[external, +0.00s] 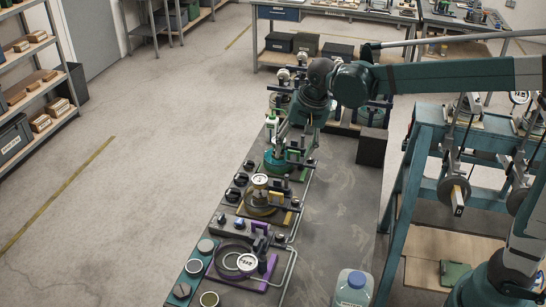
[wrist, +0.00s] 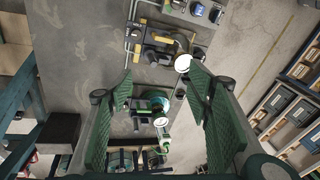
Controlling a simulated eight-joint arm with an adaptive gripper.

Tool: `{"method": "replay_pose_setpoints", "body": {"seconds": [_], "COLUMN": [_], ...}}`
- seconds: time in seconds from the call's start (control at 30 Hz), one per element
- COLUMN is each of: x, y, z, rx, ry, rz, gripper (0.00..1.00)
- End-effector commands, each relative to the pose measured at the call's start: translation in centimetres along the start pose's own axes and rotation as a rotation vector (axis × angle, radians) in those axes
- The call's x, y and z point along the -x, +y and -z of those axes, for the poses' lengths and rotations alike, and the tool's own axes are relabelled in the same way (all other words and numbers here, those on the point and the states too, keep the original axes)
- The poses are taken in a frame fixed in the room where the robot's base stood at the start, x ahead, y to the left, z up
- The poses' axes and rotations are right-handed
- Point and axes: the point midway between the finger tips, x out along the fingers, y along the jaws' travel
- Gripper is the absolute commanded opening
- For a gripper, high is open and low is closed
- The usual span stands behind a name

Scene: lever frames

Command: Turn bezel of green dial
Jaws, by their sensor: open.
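The green dial (external: 275,163) is a round teal-green unit on the long bench, partly hidden behind my gripper in the external view. In the wrist view the green dial (wrist: 152,103) shows between my two fingers, with a pale round gauge face beside it. My gripper (external: 291,147) points down over that unit. In the wrist view my gripper (wrist: 160,98) is open, with a green finger on each side of the dial and a gap to each. I cannot tell whether any finger touches it.
Black knobs line the bench's left edge. A dark box (external: 372,147) stands to the right. Bare bench top (external: 335,210) lies right of the dials.

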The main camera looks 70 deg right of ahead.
Motion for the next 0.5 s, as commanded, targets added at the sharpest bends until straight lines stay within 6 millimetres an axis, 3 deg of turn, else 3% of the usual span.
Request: {"method": "replay_pose_setpoints", "body": {"seconds": [0.5], "x": [-3.2], "y": [-3.7], "z": [10.5], "rx": [-0.352], "ry": [-0.020], "rz": [-0.093], "gripper": [0.50]}}
